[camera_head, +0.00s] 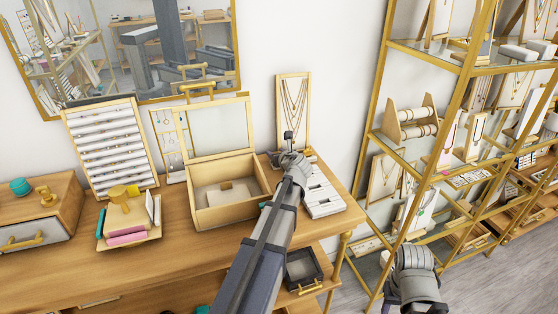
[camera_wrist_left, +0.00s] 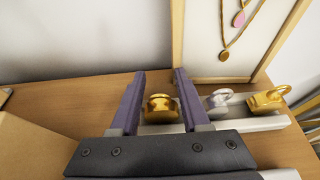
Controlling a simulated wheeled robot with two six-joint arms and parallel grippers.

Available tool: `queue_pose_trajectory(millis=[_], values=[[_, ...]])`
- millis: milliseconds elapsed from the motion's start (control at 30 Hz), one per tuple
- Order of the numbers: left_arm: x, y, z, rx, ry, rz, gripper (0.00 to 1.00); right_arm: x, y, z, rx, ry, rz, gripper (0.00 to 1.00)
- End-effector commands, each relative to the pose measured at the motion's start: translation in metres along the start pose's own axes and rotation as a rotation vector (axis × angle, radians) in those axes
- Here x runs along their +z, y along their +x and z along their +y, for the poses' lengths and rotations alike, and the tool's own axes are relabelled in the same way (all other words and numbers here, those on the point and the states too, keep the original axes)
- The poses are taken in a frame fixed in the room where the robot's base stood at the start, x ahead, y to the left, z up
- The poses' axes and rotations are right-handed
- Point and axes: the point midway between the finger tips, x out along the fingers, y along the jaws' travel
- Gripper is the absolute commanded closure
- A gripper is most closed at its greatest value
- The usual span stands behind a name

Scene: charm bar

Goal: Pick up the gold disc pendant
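A gold, rounded piece (camera_wrist_left: 160,106), which looks like the gold disc pendant, lies on a white display strip in the left wrist view. My left gripper (camera_wrist_left: 160,95) is open, with one purple-grey finger on each side of it; I cannot tell whether they touch it. A silver pendant (camera_wrist_left: 218,98) and another gold pendant with a loop (camera_wrist_left: 268,98) lie to its right. In the head view my left gripper (camera_head: 289,140) is over the back of the white display tray (camera_head: 324,197) and hides the pendants. My right wrist shows at the lower right, its fingers unclear.
A wooden box (camera_head: 227,203) with its lid raised stands left of the tray. A framed necklace display (camera_head: 292,105) stands just behind my left gripper. A gold shelf rack (camera_head: 465,95) is at the right. Bare wooden tabletop (camera_head: 190,262) lies in front.

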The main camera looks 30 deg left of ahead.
Motion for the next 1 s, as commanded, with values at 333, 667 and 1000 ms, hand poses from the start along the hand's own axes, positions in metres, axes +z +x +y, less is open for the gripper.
queue_pose_trajectory(millis=[333, 667, 1000], values=[[-0.0002, -0.0002, -0.0001, 0.000, 0.000, 0.000, 0.94, 0.0000, 0.0000, 0.0000, 0.000, 0.000, 0.000, 0.50], [-0.0007, -0.0003, 0.0001, 0.001, -0.001, 0.001, 1.00, 0.0000, 0.0002, 0.0000, 0.000, 0.000, 0.000, 0.50], [-0.0009, -0.0008, 0.0003, 0.001, -0.002, 0.003, 1.00, 0.0000, -0.0001, 0.0000, 0.000, 0.000, 0.000, 0.50]])
